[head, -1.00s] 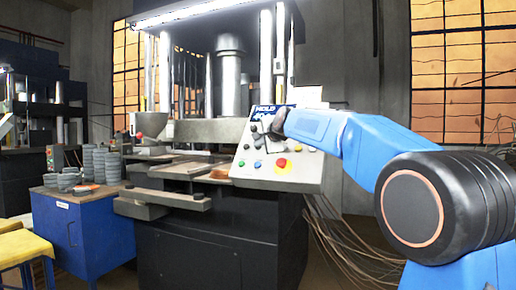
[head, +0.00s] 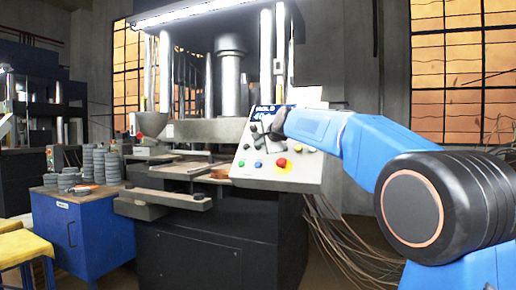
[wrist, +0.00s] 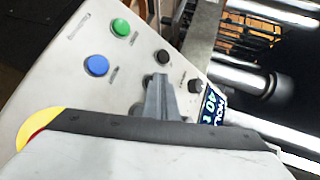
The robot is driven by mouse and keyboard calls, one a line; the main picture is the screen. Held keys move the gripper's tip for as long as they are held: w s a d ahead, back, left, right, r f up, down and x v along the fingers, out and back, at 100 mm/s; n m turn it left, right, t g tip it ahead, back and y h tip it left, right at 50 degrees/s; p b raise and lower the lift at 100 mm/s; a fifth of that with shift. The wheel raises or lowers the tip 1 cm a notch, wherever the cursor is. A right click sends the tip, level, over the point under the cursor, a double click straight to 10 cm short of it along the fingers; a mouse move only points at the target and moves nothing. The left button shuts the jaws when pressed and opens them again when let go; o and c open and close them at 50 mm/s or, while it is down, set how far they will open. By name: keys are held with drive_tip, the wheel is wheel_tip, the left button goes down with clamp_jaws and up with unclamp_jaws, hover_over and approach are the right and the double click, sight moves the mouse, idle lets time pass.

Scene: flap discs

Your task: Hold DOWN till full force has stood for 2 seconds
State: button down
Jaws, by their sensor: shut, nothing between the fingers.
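The control panel (head: 275,165) of the press faces me, with a small blue display (head: 262,112) at its top. In the wrist view the display (wrist: 213,104) reads HOLD and 40, partly cut off. My gripper (wrist: 157,82) is shut and its tips are at the panel, close to a black button (wrist: 162,57). A second black control (wrist: 194,86) lies to its right. Whether the tips press a button beneath them is hidden by the fingers. In the head view my gripper (head: 278,123) covers the panel's upper part. The button labels are too small to read.
The panel also has a green button (wrist: 121,27), a blue button (wrist: 96,65) and a red stop button on yellow (head: 282,165). The press (head: 215,130) stands behind. A blue cabinet (head: 85,230) with stacked discs (head: 100,163) is at left. Cables hang right of the press.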

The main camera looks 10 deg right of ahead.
idle(0.7)
drive_tip(key=shift+s+a+r, duration=0.4)
drive_tip(key=shift+s+r, duration=0.1)
drive_tip(key=shift+s+a+r, duration=0.6)
drive_tip(key=shift+s+r, duration=0.2)
drive_tip(key=shift+r, duration=0.05)
drive_tip(key=shift+s+a+r, duration=0.55)
drive_tip(key=shift+s+r, duration=0.2)
drive_tip(key=shift+r, duration=0.05)
drive_tip(key=s+d+f+n+g, duration=0.2)
drive_tip(key=s+f+n, duration=0.3)
drive_tip(key=s+f, duration=1.1)
drive_tip(key=s+d+f+n+g+h, duration=0.1)
drive_tip(key=s+f+n+g, duration=0.3)
drive_tip(key=s+f, duration=1.2)
drive_tip(key=s+d+f+n+g+h, duration=0.1)
drive_tip(key=s+d+f+n+g, duration=0.2)
drive_tip(key=s+f, duration=1.3)
drive_tip(key=s+d+n, duration=0.1)
drive_tip(key=s+n, duration=0.2)
drive_tip(key=s, duration=0.3)
drive_tip(key=shift+s+g, duration=0.25)
drive_tip(key=shift+g, duration=0.15)
